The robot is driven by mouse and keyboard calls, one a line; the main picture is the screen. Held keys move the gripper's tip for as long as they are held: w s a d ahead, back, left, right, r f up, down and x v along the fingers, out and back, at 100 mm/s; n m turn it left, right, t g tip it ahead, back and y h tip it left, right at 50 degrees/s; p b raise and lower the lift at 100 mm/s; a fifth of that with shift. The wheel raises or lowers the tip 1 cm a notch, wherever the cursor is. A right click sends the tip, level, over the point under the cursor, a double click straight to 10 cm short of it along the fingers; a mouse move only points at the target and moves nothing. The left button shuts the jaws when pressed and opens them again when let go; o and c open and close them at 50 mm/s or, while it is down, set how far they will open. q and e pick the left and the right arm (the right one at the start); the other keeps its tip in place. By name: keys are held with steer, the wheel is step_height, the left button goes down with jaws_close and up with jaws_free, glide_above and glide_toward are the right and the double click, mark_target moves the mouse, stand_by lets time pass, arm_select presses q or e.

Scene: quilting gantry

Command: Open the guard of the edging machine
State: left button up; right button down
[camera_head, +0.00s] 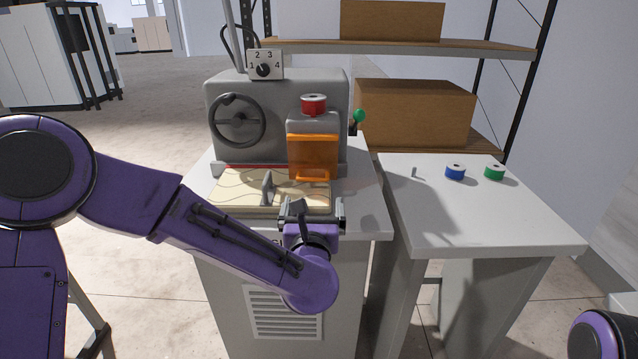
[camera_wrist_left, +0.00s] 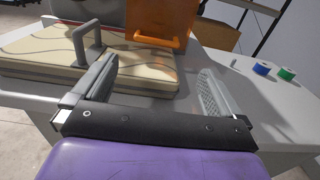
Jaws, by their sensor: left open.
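The edging machine (camera_head: 225,92) is a grey body on a pale cabinet, with a dark handwheel (camera_head: 237,120) on its front. Its guard (camera_head: 313,152) is an orange, see-through panel on the front of the machine head, hanging down in front of it. An orange handle bar (camera_wrist_left: 160,41) runs along the guard's lower edge in the left wrist view. My left gripper (camera_head: 311,209) is open and empty, in front of and below the guard. In the left wrist view the spread fingers (camera_wrist_left: 157,78) point toward the handle and do not touch it. My right gripper is out of view.
A quilted pad (camera_head: 235,190) with a grey upright handle (camera_head: 267,188) lies below the guard, left of my gripper. A red spool (camera_head: 313,104) tops the head; a green-knobbed lever (camera_head: 358,117) is at right. A side table (camera_head: 480,220) carries blue (camera_head: 455,173) and green (camera_head: 494,173) spools.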

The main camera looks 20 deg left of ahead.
mark_target(313, 180)
arm_select(q)
steer(key=shift+w+a+r+p, duration=0.25)
steer(key=shift+w+p, duration=0.1)
steer(key=shift+w, duration=0.25)
steer(key=shift+w+a+r+p, duration=0.2)
steer(key=shift+w+a+p, duration=0.1)
steer(key=shift+w, duration=0.25)
steer(key=x, duration=0.2)
steer(key=p+x, duration=0.1)
steer(key=x, duration=0.1)
steer(key=f+x, duration=0.1)
steer(key=x, duration=0.2)
steer(key=shift+w+p, duration=0.1)
steer(key=shift+p, duration=0.2)
